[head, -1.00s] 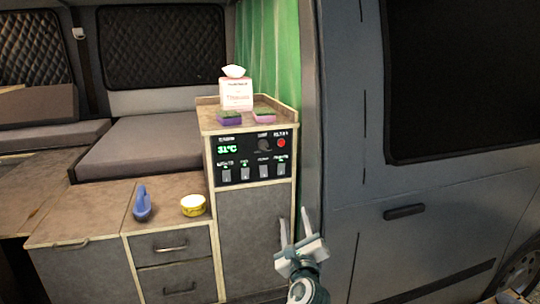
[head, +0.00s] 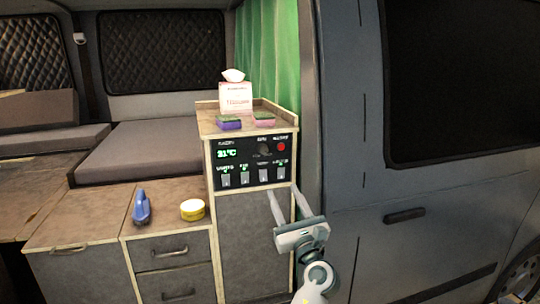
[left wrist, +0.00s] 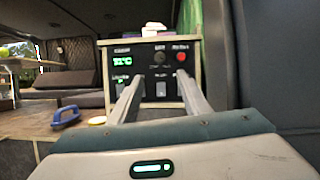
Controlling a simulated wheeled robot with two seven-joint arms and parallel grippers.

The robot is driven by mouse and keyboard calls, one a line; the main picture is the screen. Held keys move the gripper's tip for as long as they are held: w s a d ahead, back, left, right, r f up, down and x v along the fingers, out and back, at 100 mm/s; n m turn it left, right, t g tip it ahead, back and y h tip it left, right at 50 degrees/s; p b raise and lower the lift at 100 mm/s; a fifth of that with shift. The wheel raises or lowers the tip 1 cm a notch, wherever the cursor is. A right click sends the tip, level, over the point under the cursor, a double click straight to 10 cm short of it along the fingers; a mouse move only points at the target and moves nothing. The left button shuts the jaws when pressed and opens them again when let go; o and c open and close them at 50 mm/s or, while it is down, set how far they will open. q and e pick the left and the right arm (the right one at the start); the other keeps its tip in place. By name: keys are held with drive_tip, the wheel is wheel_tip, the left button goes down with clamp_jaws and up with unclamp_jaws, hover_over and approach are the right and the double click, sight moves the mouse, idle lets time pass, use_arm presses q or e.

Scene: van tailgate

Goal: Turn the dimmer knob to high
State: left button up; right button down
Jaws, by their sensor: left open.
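The dimmer knob (head: 264,149) is a dark round knob on the black control panel (head: 236,165), between the green temperature display and a red button. In the left wrist view the knob (left wrist: 160,58) shows small and dark, beyond and above my fingertips. My left gripper (head: 289,204) is open and empty, in front of the cabinet and below the panel's right end. Its two fingers point up toward the panel, apart from the knob. In the left wrist view the fingers hide part of the switch row. My right gripper is not in view.
A tissue box (head: 236,98) and two sponges (head: 229,122) (head: 264,118) sit on the cabinet top. A blue-handled brush (head: 141,207) and a yellow tin (head: 192,209) are on the lower counter. The van's grey side (head: 430,190) stands close on the right.

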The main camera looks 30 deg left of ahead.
sight(264, 151)
use_arm(q)
drive_tip(key=p+x, duration=0.5)
drive_tip(key=x, duration=1.2)
